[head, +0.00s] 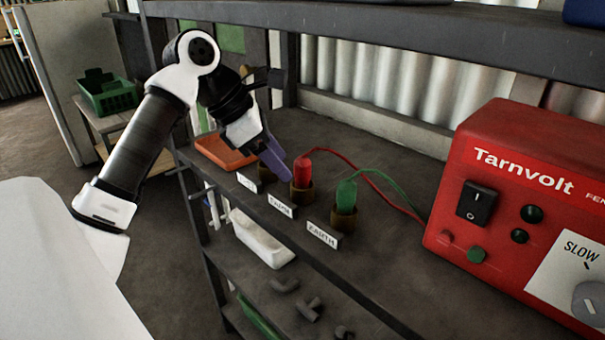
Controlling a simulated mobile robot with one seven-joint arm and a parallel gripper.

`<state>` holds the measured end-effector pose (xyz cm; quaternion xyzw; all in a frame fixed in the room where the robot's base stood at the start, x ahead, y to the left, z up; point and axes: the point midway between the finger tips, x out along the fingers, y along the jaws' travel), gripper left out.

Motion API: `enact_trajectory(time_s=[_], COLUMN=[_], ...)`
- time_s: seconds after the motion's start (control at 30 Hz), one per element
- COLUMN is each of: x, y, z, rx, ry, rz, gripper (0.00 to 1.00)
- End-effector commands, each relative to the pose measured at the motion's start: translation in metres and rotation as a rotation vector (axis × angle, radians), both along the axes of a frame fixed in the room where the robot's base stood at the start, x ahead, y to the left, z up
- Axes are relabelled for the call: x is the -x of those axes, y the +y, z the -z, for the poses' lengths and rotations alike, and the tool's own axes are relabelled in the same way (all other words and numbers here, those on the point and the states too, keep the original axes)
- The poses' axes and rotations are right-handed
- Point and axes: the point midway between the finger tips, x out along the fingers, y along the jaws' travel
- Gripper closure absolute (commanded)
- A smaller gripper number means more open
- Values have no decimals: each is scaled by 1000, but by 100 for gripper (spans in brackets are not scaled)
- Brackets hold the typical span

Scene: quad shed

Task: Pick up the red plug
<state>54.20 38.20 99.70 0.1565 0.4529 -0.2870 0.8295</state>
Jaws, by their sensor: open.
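The red plug (303,168) stands upright in a brown round holder (302,195) on the shelf, with a red lead running back to the right. My gripper (277,166) comes down from the upper left, its purple finger just left of the red plug. The gripper is open, and the plug is not between its fingers as far as I can see. The gap between the fingers is hard to make out from this side. A green plug (346,196) with a green lead stands in another brown holder to the right.
A third brown holder (267,174) is partly hidden behind my gripper. Small white labels (322,236) line the shelf edge. A red Tarnvolt box (480,200) stands at right. An orange tray (222,153) lies behind at left. An upper shelf (400,32) overhangs.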

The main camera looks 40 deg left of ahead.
Motion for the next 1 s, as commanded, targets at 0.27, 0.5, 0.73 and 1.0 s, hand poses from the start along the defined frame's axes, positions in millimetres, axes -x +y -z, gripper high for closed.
enact_trajectory(time_s=[0.27, 0.5, 0.73, 1.0], x=[-26, -36, -36, -36], y=[-21, -28, -28, -28], z=[-1, 25, 26, 25], rx=[-3, 0, 0, -1], ry=[2, 0, 0, 0], rz=[5, 1, 1, 1], gripper=[47, 47, 54, 90])
